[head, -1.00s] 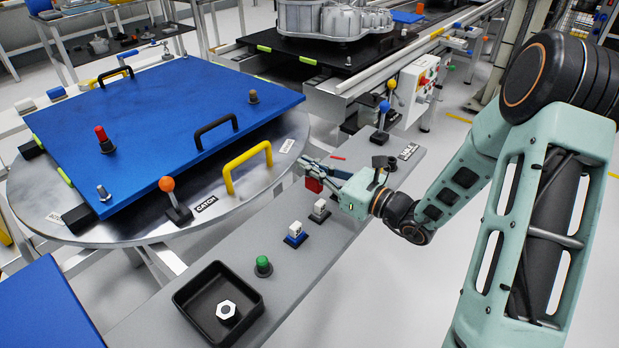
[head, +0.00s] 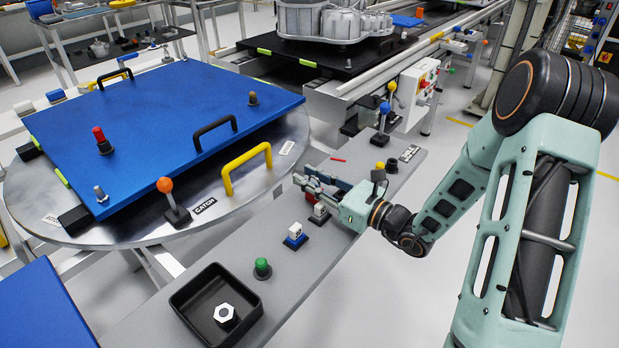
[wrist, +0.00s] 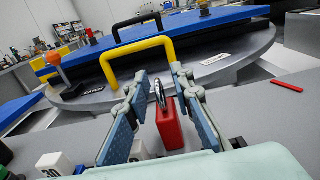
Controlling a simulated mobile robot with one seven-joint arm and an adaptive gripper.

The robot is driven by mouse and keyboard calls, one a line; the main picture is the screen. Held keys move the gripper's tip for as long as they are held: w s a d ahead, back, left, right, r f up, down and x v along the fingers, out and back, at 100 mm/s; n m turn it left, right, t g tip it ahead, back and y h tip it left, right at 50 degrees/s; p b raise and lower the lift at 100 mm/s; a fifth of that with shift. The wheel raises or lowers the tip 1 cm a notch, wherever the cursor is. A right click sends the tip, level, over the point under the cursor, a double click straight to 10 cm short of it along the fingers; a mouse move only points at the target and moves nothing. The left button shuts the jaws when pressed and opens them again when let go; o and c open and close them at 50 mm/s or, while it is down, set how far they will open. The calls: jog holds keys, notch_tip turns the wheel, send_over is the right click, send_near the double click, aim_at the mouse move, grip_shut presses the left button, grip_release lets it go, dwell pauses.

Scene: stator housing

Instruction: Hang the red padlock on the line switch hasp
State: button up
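The red padlock (wrist: 168,125) with its metal shackle (wrist: 160,92) stands upright between the two fingers of my gripper (wrist: 158,105) in the wrist view. The fingers are spread apart. A gap shows on the padlock's left side, and the right finger is close to it; contact there is unclear. In the head view my gripper (head: 318,186) is low over the grey bench (head: 285,290) and mostly hides the padlock (head: 310,198). I cannot make out which fixture is the line switch hasp.
White blocks (head: 295,231) stand on the bench beside my gripper. A green knob (head: 262,267) and a black tray (head: 190,318) with a nut are nearer. A yellow handle (head: 247,166) on the round table rises beyond the fingers. A blue-tipped lever (head: 385,107) stands farther back.

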jog(key=shift+r, duration=0.2)
jog(key=p+v, duration=0.1)
jog(key=v, duration=1.1)
